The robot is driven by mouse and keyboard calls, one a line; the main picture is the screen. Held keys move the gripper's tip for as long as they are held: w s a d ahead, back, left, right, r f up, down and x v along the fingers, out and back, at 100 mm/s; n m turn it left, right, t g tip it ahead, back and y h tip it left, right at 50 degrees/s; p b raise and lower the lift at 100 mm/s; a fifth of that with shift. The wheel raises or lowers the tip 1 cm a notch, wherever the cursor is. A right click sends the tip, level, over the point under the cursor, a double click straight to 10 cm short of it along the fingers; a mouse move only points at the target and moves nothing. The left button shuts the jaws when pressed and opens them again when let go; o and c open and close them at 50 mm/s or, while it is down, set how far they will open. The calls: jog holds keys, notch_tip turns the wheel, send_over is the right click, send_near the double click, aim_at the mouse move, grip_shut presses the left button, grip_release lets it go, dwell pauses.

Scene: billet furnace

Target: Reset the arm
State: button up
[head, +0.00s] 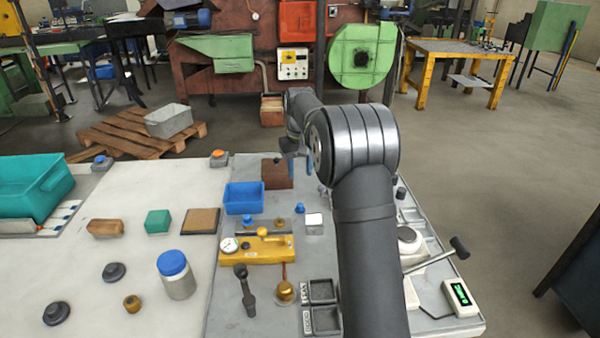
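My arm rises from the near edge of the workbench (130,272) and reaches over its right part. Its wrist points down near the bench's far edge. My gripper (296,153) is small and partly hidden behind my own arm links. It hangs just right of a brown block (277,174). I cannot tell whether its fingers are open or shut, and nothing is clearly seen between them.
Near the arm are a blue bin (244,198), a yellow fixture with a gauge (257,249), black trays (322,320) and a lever device (440,257). A teal crate (32,187) and blue-lidded jar (176,275) stand left. Bare bench shows at left.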

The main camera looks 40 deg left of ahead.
aim_at(300, 204)
jog(key=shift+f, duration=0.1)
notch_tip(300, 204, down, 12)
jog(key=shift+f, duration=0.1)
jog(key=shift+r, duration=2)
jog(key=shift+f, duration=0.1)
